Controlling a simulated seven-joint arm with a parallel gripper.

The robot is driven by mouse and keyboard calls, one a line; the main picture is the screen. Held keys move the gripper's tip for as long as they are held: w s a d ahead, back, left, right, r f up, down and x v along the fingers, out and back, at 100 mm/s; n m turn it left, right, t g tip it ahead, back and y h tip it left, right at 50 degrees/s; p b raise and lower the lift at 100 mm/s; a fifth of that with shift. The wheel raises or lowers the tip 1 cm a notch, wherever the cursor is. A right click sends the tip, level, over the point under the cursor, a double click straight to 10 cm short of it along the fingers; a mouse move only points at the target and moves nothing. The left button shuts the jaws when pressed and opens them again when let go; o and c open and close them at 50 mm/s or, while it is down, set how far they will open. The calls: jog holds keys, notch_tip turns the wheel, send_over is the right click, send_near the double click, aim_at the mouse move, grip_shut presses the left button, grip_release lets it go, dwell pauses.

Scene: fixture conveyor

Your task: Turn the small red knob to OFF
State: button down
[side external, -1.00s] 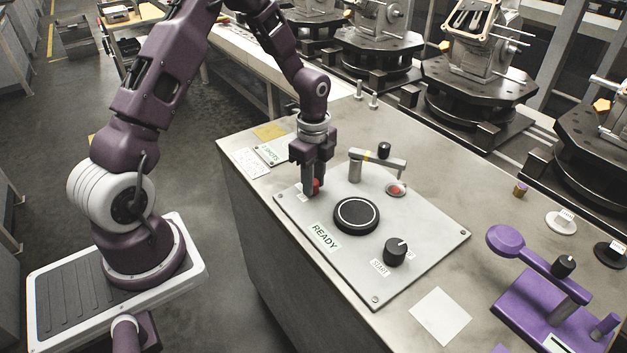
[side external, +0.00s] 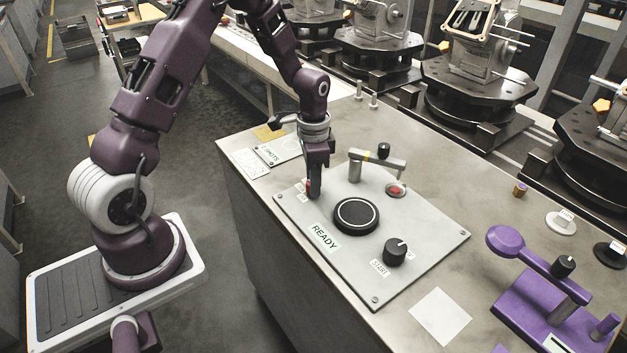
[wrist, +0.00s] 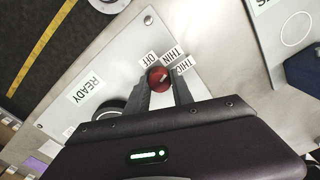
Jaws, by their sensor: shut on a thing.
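The small red knob (wrist: 160,78) sits on the grey control panel (wrist: 120,50). In the wrist view a light mark on the knob points toward the middle label, THIN (wrist: 172,56). The OFF label (wrist: 149,60) lies to its left, and a partly hidden label (wrist: 184,67) to its right. My gripper (wrist: 161,88) has its two fingers on either side of the knob and is shut on it. In the side external view my gripper (side external: 314,190) is down at the panel's far left part and mostly hides the knob.
A large black round button (side external: 356,215) is close to the right of my gripper. A black START knob (side external: 395,252) and a purple clamp device (side external: 540,285) are further right.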

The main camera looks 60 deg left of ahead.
jog(key=n, duration=1.3)
jog(key=shift+a+n, duration=0.15)
jog(key=shift+n, duration=0.15)
dwell(0.4)
jog(key=c, duration=1.1)
grip_release()
notch_tip(320, 180, up, 7)
jog(key=shift+r, duration=0.1)
